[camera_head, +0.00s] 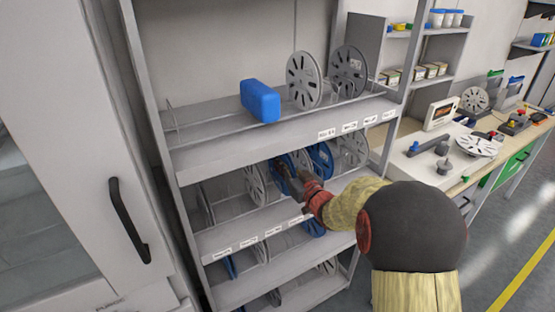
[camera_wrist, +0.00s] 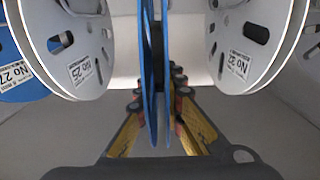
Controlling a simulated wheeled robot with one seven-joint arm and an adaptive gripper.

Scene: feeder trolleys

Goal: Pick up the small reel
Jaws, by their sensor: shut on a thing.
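A blue reel (camera_wrist: 148,60) stands upright and edge-on in the middle of the wrist view. My gripper (camera_wrist: 160,88) is shut on it, with one yellow-and-dark finger on each side. In the head view my gripper (camera_head: 289,182) reaches into the middle shelf, at the blue reel (camera_head: 278,161). The arm and gripper hide part of that reel there. I cannot tell whether the reel still rests on the shelf.
In the wrist view a grey reel (camera_wrist: 70,50) stands close on the left and another grey reel (camera_wrist: 245,45) on the right. The rack's upper shelf (camera_head: 215,155) holds a blue block (camera_head: 260,100) and two reels. A cabinet (camera_head: 60,220) stands at left.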

